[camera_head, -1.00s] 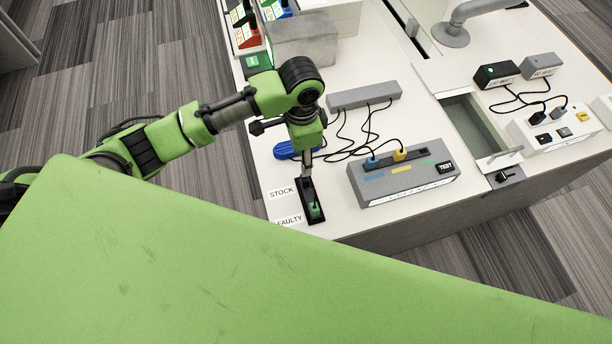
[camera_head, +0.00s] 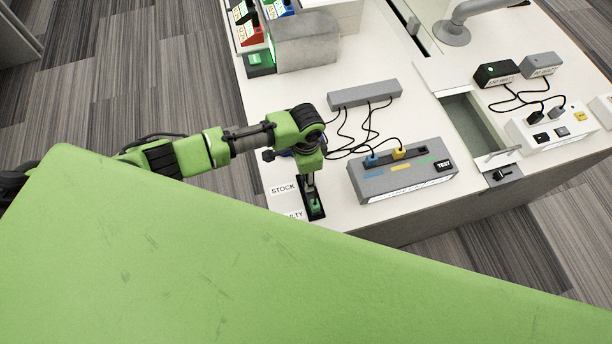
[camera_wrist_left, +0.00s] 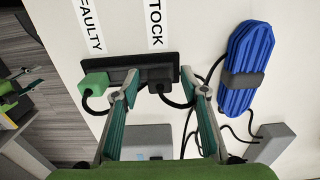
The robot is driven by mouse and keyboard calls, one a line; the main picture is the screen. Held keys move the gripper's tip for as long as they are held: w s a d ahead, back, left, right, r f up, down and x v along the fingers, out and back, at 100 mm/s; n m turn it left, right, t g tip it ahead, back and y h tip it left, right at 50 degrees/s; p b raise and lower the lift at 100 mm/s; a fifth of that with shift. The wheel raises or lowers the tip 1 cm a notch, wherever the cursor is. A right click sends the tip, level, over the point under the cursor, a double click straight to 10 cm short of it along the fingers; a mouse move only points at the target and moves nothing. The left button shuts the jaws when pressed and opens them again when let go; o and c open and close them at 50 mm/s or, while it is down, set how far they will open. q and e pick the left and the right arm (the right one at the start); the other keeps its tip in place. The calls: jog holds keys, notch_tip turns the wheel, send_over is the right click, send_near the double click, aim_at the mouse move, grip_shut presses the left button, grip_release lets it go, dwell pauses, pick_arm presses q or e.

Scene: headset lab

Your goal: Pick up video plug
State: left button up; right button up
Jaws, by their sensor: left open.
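A black two-slot holder (camera_head: 321,214) lies near the table's front edge. It also shows in the left wrist view (camera_wrist_left: 112,74). A green plug (camera_wrist_left: 95,84) with a black cable sits at its FAULTY end; it shows in the head view too (camera_head: 315,204). A dark plug (camera_wrist_left: 157,87) with a black cable sits at the STOCK end. No marking tells me which is the video plug. My left gripper (camera_wrist_left: 161,76) is open over the holder, its fingers on either side of the dark plug, with no clear grip on it. The green plug is outside the fingers.
A grey test box (camera_head: 405,182) with blue and yellow plugs stands right of the holder. Cables run from it to a grey bar (camera_head: 364,94). A blue cable bundle (camera_wrist_left: 247,65) lies close to my gripper. A recess (camera_head: 468,128) opens further right.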

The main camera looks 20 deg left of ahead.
pick_arm(q)
jog(key=c, duration=1)
jog(key=shift+r, duration=0.1)
jog(key=shift+r+b, duration=0.4)
jog(key=shift+r, duration=0.15)
jog(key=s+d+r, duration=0.3)
jog(key=r, duration=0.1)
jog(key=s+d+r+b, duration=0.1)
jog(key=s+d+r, duration=0.2)
jog(key=s+d+r+b, duration=0.1)
jog(key=s+d+r, duration=0.2)
jog(key=d+r, duration=0.1)
jog(key=shift+s+d+r, duration=0.1)
jog(key=shift+s+r, duration=0.25)
